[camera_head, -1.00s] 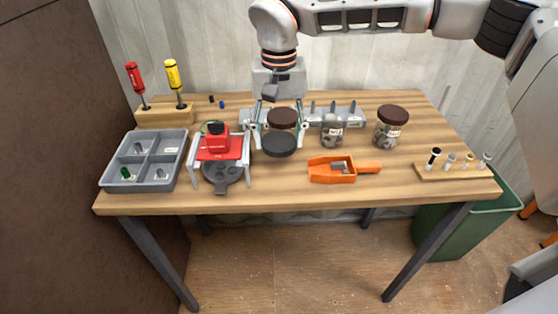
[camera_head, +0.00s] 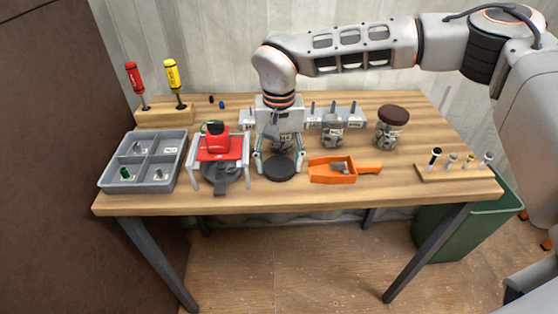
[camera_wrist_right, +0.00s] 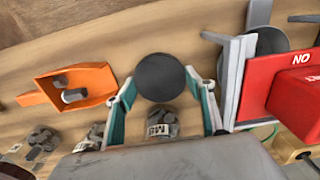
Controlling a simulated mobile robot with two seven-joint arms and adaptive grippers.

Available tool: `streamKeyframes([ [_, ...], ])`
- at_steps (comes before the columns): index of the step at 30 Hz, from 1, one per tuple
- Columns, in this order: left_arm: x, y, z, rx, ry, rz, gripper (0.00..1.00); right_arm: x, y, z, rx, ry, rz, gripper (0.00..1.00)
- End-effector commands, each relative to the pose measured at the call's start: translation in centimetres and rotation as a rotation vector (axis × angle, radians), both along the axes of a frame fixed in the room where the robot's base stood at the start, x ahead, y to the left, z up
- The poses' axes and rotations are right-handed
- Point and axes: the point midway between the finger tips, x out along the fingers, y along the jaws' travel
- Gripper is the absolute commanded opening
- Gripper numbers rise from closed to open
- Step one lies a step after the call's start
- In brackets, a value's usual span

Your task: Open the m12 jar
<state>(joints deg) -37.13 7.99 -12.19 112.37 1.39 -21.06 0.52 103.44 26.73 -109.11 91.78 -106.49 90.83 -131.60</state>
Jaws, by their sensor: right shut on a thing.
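My right gripper (camera_head: 280,168) points down near the front middle of the table, its fingers on either side of a dark round lid-like disc (camera_head: 282,173). The right wrist view also shows the disc (camera_wrist_right: 160,77) between the fingertips; I cannot tell whether it touches the table. A clear jar of metal parts labelled M12 (camera_wrist_right: 162,127) stands behind the disc, and the gripper's body hides its top. Two more jars stand right of it: a small one (camera_head: 332,132) and a larger one with a brown lid (camera_head: 389,127). My left gripper is out of view.
Left of my gripper are a red-topped device (camera_head: 218,150) and a grey divided tray (camera_head: 112,180). An orange scoop (camera_head: 335,171) lies close on the right, and a wooden rack of bolts (camera_head: 460,172) further right. Screwdrivers stand at the back left.

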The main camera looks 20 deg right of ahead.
Motion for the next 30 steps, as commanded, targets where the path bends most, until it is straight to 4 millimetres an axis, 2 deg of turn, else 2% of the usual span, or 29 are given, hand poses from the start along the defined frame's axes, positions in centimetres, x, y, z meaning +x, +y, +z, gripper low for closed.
streamKeyframes([
  [2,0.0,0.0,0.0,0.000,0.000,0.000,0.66,0.0,0.0,-0.3,-0.001,0.001,0.000,0.28],
  [3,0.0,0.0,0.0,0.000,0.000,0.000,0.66,0.0,0.0,-0.2,-0.001,0.000,0.000,0.61],
  [13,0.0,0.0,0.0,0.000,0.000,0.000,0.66,0.0,0.0,-0.1,0.000,0.000,0.000,0.61],
  [17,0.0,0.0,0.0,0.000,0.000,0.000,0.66,0.1,0.0,0.9,0.001,-0.002,0.000,0.61],
  [30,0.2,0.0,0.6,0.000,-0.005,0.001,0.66,0.1,0.0,9.3,0.000,-0.003,-0.001,0.61],
])
